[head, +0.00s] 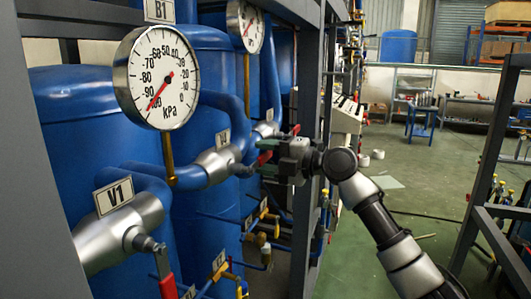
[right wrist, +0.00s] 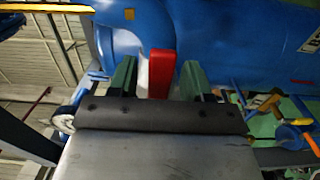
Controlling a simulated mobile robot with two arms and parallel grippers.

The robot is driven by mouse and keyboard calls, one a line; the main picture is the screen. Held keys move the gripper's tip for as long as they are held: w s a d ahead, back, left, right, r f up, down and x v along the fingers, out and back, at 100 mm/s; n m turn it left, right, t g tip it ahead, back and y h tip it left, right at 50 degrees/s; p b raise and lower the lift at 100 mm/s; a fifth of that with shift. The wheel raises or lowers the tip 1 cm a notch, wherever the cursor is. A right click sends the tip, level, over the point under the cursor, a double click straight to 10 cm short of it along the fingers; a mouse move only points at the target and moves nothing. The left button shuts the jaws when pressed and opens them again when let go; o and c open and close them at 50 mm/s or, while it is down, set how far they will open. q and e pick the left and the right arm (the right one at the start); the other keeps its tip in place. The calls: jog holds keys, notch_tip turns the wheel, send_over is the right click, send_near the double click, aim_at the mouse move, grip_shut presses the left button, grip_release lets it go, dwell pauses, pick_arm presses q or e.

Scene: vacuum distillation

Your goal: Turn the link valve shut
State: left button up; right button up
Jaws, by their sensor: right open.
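A silver valve (head: 217,163) sits on the blue pipe in the middle of the head view, under a small tag too small to read. Its red handle (head: 264,158) points right, toward my right gripper (head: 268,157). In the right wrist view the red handle (right wrist: 161,70) stands between the two green fingers of my right gripper (right wrist: 158,74). The fingers are open, with a gap on each side of the handle. Another silver valve (head: 120,225), tagged V1, is nearer at the lower left, with its red handle (head: 168,287) hanging down. My left gripper is not in view.
A kPa gauge (head: 157,78) with its needle near -100 stands above the pipes. A second gauge (head: 245,25) is behind it. Large blue tanks (head: 75,120) fill the left. A dark frame post (head: 305,80) rises behind my right gripper. Open green floor (head: 400,165) lies to the right.

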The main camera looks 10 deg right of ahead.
grip_shut()
jog(key=shift+f, duration=0.15)
jog(key=shift+a+f+m+b, duration=0.1)
jog(key=shift+f+m+b, duration=0.5)
jog(key=shift+b, duration=0.35)
jog(key=s+a+f+m+b, duration=0.3)
jog(key=s+f+m, duration=0.3)
jog(key=m, duration=1)
jog(key=shift+s+a+f+m+b, duration=0.3)
jog(key=shift+s+a+m+b, duration=0.1)
jog(key=shift+a, duration=0.3)
